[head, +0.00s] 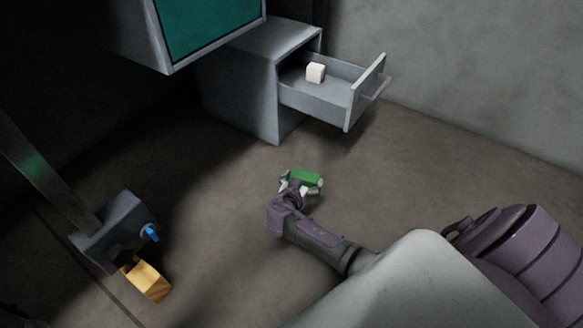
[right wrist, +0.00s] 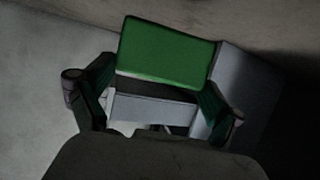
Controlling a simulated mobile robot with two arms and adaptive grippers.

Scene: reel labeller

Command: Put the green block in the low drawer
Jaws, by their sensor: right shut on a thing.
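The green block (head: 305,177) is held in my right gripper (head: 301,185), in front of the grey cabinet in the head view. In the right wrist view the green block (right wrist: 167,52) sits between the fingers of my right gripper (right wrist: 157,95), which is shut on it. The low drawer (head: 318,103) is pulled out of the grey cabinet (head: 262,85) toward the right. A white block (head: 315,72) lies inside it. The drawer, beyond and above the gripper in the head picture, is apart from the block. My left gripper is not in view.
A teal-fronted box (head: 205,25) hangs over the cabinet's left side. A grey device with a blue knob (head: 149,232) and a yellow block-like part (head: 147,282) stands at the lower left. A wall (head: 460,80) rises behind the drawer. The floor between is clear.

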